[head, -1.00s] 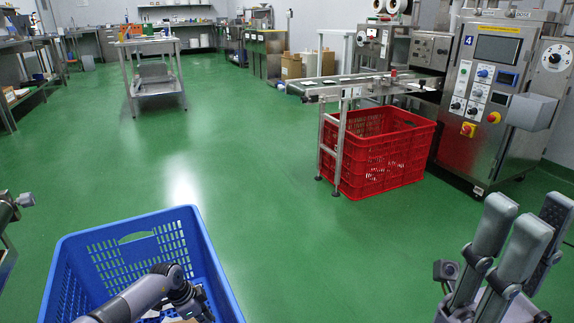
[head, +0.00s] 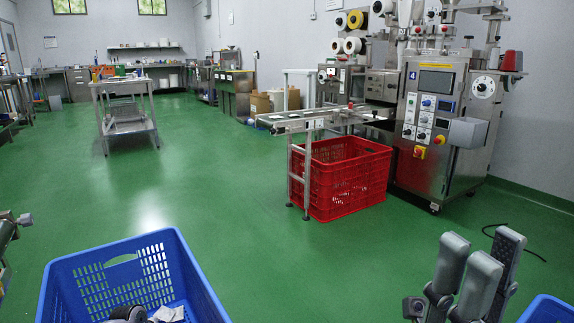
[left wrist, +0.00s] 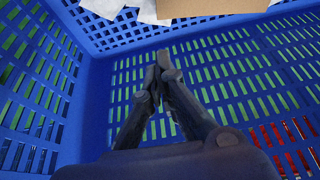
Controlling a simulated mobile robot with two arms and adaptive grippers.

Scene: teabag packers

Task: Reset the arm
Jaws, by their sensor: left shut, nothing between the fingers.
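My left gripper (left wrist: 162,66) is inside the blue crate (left wrist: 88,105), with its fingers together and nothing between them. The same crate (head: 160,262) stands at the bottom left of the head view, where only the dark top of my left arm shows inside it at the bottom edge. White packets (left wrist: 145,10) and a brown cardboard piece (left wrist: 205,7) lie in the crate, apart from the fingertips. My right gripper (head: 482,252) points upward at the lower right of the head view. Its grey fingers are spread, and it holds nothing that I can see.
A red crate (head: 345,182) stands under the conveyor (head: 320,118) beside the steel packing machine (head: 435,125). Another blue crate (head: 548,310) shows at the bottom right corner. A steel table (head: 122,88) stands further back. The green floor (head: 215,180) between is clear.

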